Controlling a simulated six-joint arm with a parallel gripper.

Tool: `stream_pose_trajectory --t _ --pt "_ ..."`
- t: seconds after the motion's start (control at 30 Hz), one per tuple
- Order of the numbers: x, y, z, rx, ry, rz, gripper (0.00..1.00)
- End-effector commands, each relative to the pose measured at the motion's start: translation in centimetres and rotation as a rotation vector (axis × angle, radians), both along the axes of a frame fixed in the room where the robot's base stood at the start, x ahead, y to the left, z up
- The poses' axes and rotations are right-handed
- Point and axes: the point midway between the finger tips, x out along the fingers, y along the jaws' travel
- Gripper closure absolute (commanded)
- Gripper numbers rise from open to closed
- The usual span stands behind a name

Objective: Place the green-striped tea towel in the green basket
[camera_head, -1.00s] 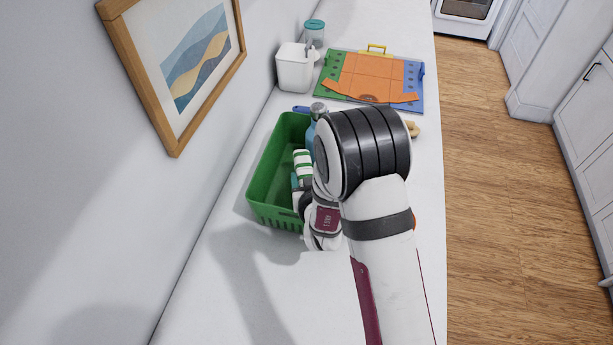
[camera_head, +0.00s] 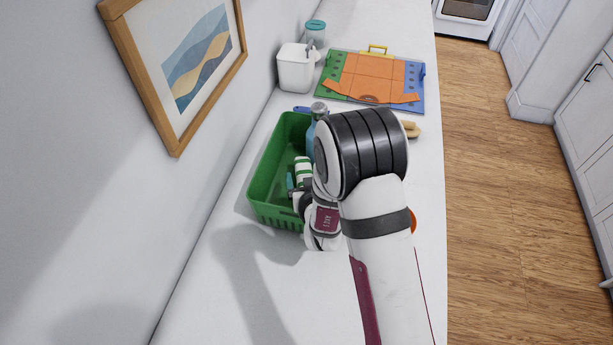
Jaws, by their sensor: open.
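The green basket (camera_head: 265,178) stands on the white counter, left of my arm. The green-striped tea towel (camera_head: 303,169) shows as a small white and green piece at the basket's right side, within its outline; the rest of it is hidden behind my arm. My gripper (camera_head: 296,188) is open, at the basket's right side just below the towel. Its fingertips are partly hidden, and I cannot tell whether they touch the towel.
A blue bottle (camera_head: 316,127) with a grey cap stands beside the basket's far right. An orange, green and blue board (camera_head: 372,76) and a white container (camera_head: 295,68) lie farther back. A tan object (camera_head: 411,130) is right of my arm.

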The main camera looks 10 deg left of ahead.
Motion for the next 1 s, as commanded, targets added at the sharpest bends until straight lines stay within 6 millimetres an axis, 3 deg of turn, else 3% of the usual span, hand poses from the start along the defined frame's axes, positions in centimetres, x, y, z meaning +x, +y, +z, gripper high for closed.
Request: stream_pose_trajectory --t 0.4,0.87,0.93,1.0 --pt "-6.2 -2.6 3.6 -0.009 0.017 -0.005 0.14" --pt "-6.4 -2.8 3.9 -0.006 0.014 -0.005 0.14" --pt "-6.0 -3.2 4.6 0.003 0.023 -0.027 0.14" --pt "-5.2 -4.7 6.7 0.033 0.054 -0.087 0.14"
